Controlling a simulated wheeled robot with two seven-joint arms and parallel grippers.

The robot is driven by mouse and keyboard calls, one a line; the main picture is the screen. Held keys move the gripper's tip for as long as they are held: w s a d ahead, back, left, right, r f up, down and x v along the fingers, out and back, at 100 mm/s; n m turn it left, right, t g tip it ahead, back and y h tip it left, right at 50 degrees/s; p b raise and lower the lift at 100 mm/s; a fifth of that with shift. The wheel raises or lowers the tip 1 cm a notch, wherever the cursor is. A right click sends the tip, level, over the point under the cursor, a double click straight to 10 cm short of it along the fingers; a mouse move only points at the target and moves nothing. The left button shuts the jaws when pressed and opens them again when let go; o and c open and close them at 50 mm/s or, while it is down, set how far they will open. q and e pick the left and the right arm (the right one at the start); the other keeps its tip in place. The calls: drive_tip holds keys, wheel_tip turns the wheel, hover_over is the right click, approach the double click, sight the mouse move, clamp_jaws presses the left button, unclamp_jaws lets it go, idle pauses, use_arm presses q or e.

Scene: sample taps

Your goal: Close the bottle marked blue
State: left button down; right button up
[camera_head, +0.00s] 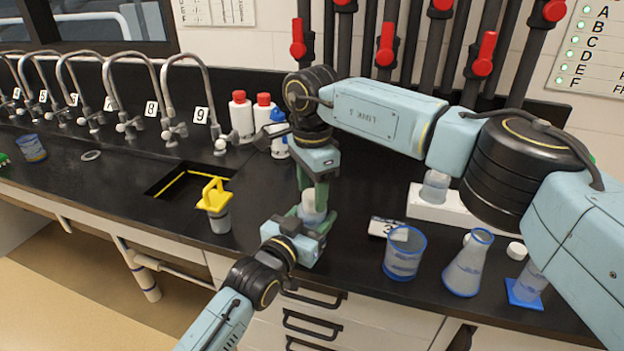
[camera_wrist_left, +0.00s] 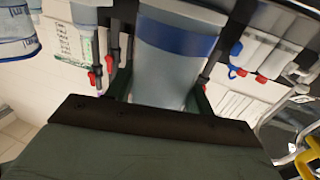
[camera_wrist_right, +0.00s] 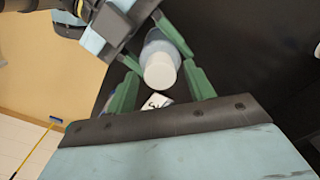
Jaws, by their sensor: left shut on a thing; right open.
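The bottle with the blue band (camera_wrist_left: 180,38) stands upright between the fingers of my left gripper (camera_head: 312,212), which is shut on it above the counter's front part. The bottle also shows in the head view (camera_head: 311,205), partly hidden by the fingers. In the right wrist view a round white top, looking like a cap (camera_wrist_right: 160,71), sits on the bottle; whether it is screwed tight I cannot tell. My right gripper (camera_wrist_right: 162,78) is open, pointing down from above, with a finger on either side of the white top. It also shows in the head view (camera_head: 313,186).
A loose white cap (camera_head: 516,250) lies at right. Near it stand a beaker (camera_head: 405,254), a flask (camera_head: 468,264) and a blue-based cylinder (camera_head: 527,287). A number card (camera_head: 387,228) lies close by. A yellow-handled container (camera_head: 215,208) stands left, by the sink.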

drive_tip(key=c, duration=1)
drive_tip(key=m, duration=0.9)
drive_tip(key=shift+m, duration=0.3)
drive_tip(key=m, duration=0.3)
drive_tip(key=shift+m, duration=0.3)
drive_tip(key=m, duration=0.4)
drive_tip(key=shift+m, duration=0.4)
drive_tip(key=o, duration=1.1)
